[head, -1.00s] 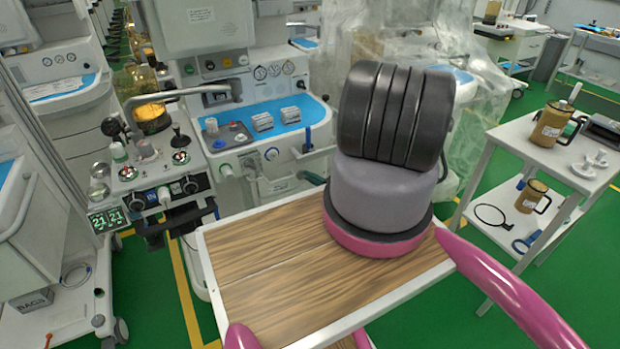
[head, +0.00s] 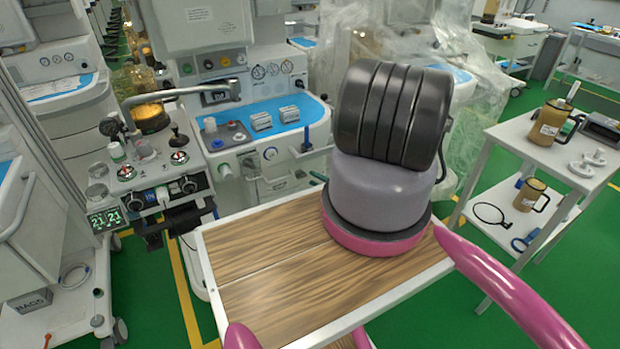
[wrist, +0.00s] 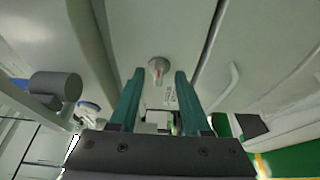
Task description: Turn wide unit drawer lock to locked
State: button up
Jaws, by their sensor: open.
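In the wrist view a small round grey lock knob (wrist: 158,68) with a red mark sits on a pale, flat panel. A small label (wrist: 170,97) with dark print is just below it. My gripper (wrist: 160,76) has two teal fingers, spread apart and empty. The knob shows in the gap between the fingertips, beyond them. I see no contact, and the remaining distance is hard to judge. Which way the knob is turned is too small to tell surely. In the head view my gripper and the lock are not visible.
In the wrist view a grey cylinder (wrist: 56,86) stands out at the left and a pale handle (wrist: 226,86) at the right. In the head view an anaesthesia machine with a blue worktop (head: 262,124) stands ahead. A white side table (head: 545,150) with jugs is at the right.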

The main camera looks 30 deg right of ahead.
jog(key=v, duration=0.7)
jog(key=shift+s, duration=0.15)
jog(key=shift+d, duration=0.1)
